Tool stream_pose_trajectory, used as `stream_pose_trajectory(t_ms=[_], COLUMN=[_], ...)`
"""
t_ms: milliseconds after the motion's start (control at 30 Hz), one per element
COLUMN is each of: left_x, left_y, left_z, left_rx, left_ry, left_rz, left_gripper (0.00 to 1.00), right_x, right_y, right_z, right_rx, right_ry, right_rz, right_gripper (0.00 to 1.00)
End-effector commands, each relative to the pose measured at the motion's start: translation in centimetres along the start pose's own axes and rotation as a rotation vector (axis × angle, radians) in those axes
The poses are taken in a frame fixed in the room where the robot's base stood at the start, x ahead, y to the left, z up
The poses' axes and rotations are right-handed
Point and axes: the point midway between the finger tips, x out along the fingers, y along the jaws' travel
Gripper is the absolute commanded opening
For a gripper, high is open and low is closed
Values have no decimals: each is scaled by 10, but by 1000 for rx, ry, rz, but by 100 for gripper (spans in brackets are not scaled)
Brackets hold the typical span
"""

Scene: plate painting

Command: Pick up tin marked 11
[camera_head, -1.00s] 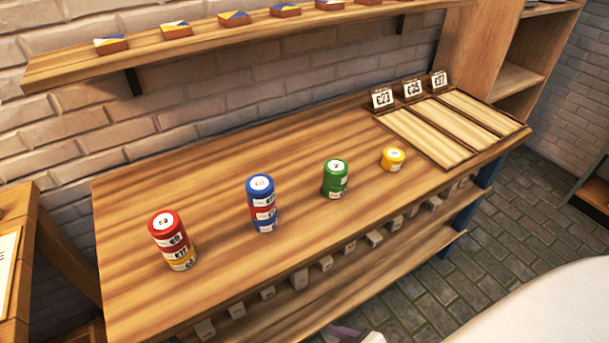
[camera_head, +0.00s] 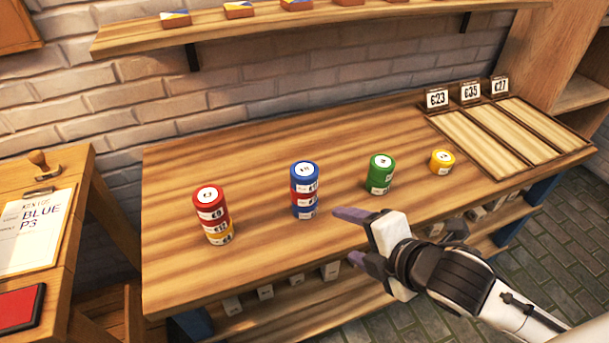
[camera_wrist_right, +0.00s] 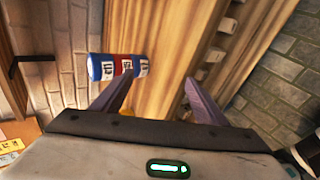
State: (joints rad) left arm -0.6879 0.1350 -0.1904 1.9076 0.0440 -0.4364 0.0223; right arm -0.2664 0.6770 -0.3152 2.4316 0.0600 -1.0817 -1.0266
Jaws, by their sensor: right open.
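A stack of blue, red and blue tins (camera_head: 304,190) stands upright on the wooden bench. The mark on its top blue tin (camera_head: 305,169) looks like 11, but it is small. The stack also shows sideways in the right wrist view (camera_wrist_right: 124,67), beyond the left finger there. My right gripper (camera_head: 354,237) is open and empty, with purple fingers, over the bench's front edge, to the right of and nearer than the blue stack. It is apart from the tins. My left gripper is not in view.
A red-topped stack (camera_head: 212,215) stands left, a green stack (camera_head: 381,174) and a yellow tin (camera_head: 442,161) right. Three price-marked trays (camera_head: 508,138) lie at the right end. A shelf (camera_head: 330,22) runs above. A side table (camera_head: 75,200) with a stamp stands left.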

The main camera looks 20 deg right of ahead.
Motion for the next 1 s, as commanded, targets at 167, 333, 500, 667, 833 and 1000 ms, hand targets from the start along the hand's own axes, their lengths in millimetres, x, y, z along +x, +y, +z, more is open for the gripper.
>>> stream_pose_trajectory(t_ms=[167,333,500,667,833,1000], left_x=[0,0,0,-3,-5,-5], left_y=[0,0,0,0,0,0], left_z=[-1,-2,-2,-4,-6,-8], left_rx=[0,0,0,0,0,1], left_ry=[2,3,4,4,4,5], left_rz=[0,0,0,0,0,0], left_gripper=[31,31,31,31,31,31], right_x=[-2,-11,-16,-6,16,29], right_y=[62,92,104,111,117,119], right_z=[5,10,13,11,5,1], right_rx=[-770,-1332,-1596,-1639,-1636,-1639], right_ry=[29,-2,-30,-39,-38,-36], right_rz=[207,337,395,408,406,406], right_gripper=[67,67,67,67,67,67])
